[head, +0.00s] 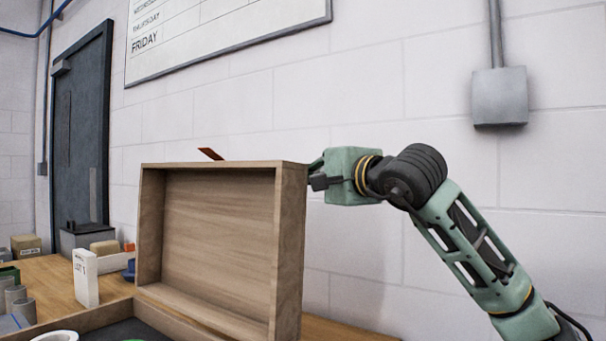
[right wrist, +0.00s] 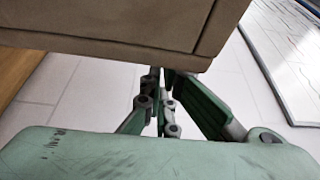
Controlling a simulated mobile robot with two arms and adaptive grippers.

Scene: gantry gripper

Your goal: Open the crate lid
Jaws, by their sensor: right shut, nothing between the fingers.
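The wooden crate lid (head: 215,235) stands raised, close to upright, with its hollow inner face toward me. My left gripper is not in view.
On the wooden table (head: 45,270) left of the crate stand a white box (head: 85,278), a tan box (head: 25,245) and grey cylinders (head: 13,297). A block wall with a whiteboard (head: 215,35) is behind.

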